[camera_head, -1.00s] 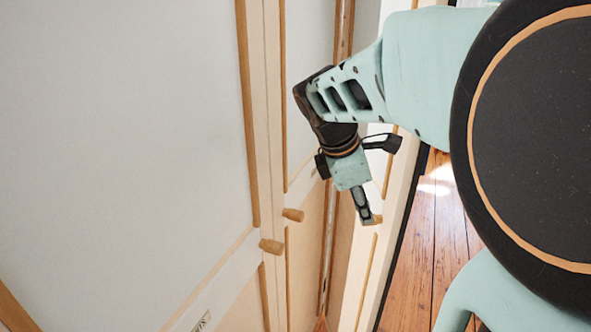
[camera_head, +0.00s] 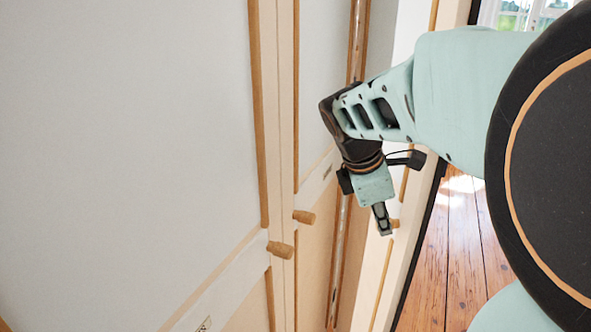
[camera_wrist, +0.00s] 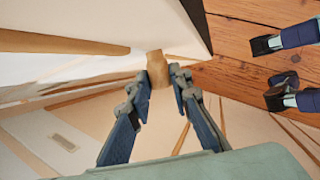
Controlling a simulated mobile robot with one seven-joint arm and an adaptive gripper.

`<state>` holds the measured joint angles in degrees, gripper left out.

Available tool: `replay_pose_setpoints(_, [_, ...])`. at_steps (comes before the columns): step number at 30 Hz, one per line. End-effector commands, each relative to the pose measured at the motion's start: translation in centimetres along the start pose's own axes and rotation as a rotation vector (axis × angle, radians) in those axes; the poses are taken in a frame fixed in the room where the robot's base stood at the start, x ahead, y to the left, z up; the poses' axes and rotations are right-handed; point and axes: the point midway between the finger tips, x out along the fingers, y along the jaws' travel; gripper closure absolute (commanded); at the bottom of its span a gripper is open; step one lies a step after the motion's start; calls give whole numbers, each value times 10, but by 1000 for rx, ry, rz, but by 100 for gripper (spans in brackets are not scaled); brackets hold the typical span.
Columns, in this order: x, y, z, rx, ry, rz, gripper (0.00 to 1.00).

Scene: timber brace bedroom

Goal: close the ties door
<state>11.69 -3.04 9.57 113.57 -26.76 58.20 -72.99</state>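An open, pale door (camera_head: 384,255) with wooden trim stands at the right, its dark edge facing the floor. A small wooden knob (camera_head: 395,223) on it is partly hidden behind my gripper (camera_head: 383,226). In the wrist view the knob (camera_wrist: 158,68) sits between the fingertips of my gripper (camera_wrist: 162,78). The fingers seem closed against its two sides. No readable label shows which door is the ties door.
White doors with wooden trim fill the left, with two more wooden knobs (camera_head: 280,249) (camera_head: 304,217) close together. A small label plate (camera_head: 204,324) at the bottom is unreadable.

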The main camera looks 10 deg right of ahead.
Motion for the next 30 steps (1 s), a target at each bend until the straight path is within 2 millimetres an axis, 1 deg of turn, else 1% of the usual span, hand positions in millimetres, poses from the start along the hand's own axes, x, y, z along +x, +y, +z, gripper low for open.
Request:
replay_pose_setpoints(1, [0,0,0,0,0,-1,97])
replay_pose_setpoints(2, [0,0,0,0,0,-1,100])
replay_pose_setpoints(10, [0,0,0,0,0,-1,100])
replay_pose_setpoints(13, [2,0,7,2,0,-2,100])
replay_pose_setpoints(14, [4,0,12,3,0,-2,100])
replay_pose_setpoints(17, [12,0,35,8,-1,-5,100])
replay_pose_setpoints(21, [26,1,72,10,-1,-7,100])
replay_pose_setpoints(24, [36,3,91,9,0,-7,100])
replay_pose_setpoints(27, [42,4,103,8,-1,-5,100])
replay_pose_setpoints(30, [46,4,107,9,-1,-5,100])
